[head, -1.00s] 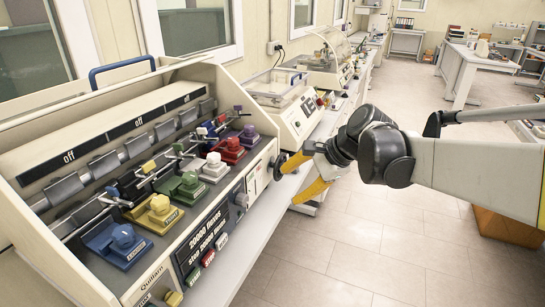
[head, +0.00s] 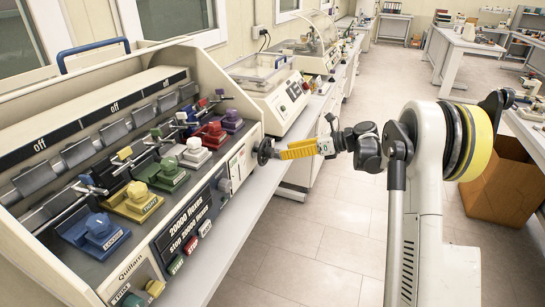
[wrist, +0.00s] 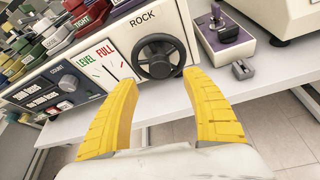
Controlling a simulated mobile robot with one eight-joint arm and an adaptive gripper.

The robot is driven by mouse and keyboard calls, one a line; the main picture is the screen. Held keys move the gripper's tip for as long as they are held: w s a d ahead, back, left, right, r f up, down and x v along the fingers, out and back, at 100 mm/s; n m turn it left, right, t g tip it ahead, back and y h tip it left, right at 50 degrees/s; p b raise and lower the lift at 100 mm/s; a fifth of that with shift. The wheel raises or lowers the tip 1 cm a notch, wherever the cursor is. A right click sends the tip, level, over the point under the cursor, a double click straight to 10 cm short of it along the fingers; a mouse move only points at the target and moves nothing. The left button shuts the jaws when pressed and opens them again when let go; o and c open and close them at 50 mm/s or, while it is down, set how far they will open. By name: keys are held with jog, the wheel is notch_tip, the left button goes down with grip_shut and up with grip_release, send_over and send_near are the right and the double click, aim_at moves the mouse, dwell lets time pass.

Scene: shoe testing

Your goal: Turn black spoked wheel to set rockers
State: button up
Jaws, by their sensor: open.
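The black spoked wheel (wrist: 158,57) is on the machine's end panel, under the word ROCK in the wrist view. In the head view the wheel (head: 264,152) shows at the machine's right end. My yellow-fingered gripper (wrist: 160,78) is open and empty, its fingertips either side of the wheel's lower part in the picture. Whether they touch the rim I cannot tell. In the head view my gripper (head: 284,154) points left at the wheel, very close to it. Coloured blocks in blue, yellow, green, white, red and purple sit in a row on the machine (head: 40,243).
A LEVEL/FULL gauge (wrist: 97,62) and a COUNT knob (wrist: 68,82) are left of the wheel. A small purple block with a lever (wrist: 226,36) sits on the white bench (wrist: 262,76) to the right. The floor (head: 310,240) is clear.

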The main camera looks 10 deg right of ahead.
aim_at(273, 153)
jog(key=b+x, duration=0.1)
jog(key=x, duration=0.5)
jog(key=c, duration=1.2)
